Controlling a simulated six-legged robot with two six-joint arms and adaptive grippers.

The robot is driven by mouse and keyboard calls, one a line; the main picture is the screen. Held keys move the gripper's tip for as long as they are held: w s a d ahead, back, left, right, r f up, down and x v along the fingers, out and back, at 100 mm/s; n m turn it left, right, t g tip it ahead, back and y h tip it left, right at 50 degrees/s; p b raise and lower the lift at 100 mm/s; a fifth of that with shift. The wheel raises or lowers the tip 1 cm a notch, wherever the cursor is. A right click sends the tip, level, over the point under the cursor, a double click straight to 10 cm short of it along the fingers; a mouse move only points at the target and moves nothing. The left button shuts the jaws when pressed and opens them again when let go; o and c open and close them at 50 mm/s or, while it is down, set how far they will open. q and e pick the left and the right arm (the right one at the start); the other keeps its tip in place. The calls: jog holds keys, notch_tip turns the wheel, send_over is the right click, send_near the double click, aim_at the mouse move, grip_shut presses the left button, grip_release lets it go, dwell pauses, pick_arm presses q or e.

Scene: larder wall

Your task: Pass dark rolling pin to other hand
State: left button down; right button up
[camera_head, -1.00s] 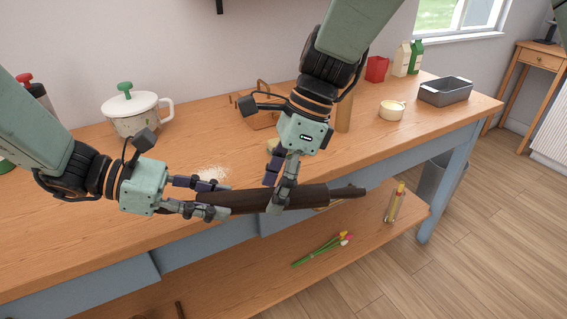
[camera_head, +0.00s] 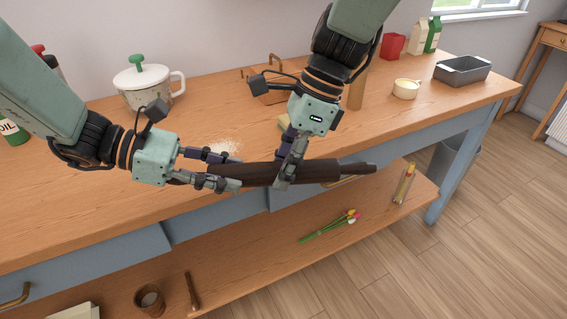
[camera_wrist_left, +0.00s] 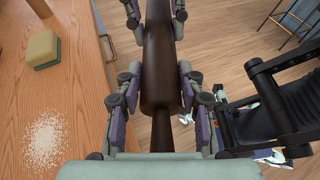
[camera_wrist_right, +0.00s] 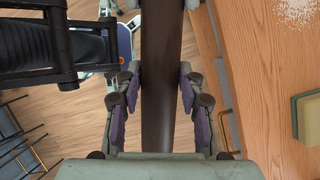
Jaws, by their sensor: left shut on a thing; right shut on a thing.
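The dark rolling pin (camera_head: 322,171) is held level in the air in front of the worktop's front edge. My left gripper (camera_head: 238,171) is shut on its left end. My right gripper (camera_head: 284,170) is shut around the pin closer to its middle, coming from above. The pin's right handle sticks out free to the right. In the left wrist view the pin (camera_wrist_left: 160,70) runs between my left fingers, with the other gripper's fingers around it farther off. In the right wrist view the pin (camera_wrist_right: 158,90) passes between my right fingers.
The wooden worktop (camera_head: 90,165) bears a white pot with a green knob (camera_head: 148,84), spilled flour (camera_head: 222,147), a cream bowl (camera_head: 405,89) and a grey loaf tin (camera_head: 462,69).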

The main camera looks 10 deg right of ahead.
pick_arm(q)
jog(key=shift+s, duration=0.1)
pick_arm(e)
grip_shut()
pick_arm(q)
jog(key=c, duration=0.7)
grip_release()
jog(key=shift+c, duration=0.2)
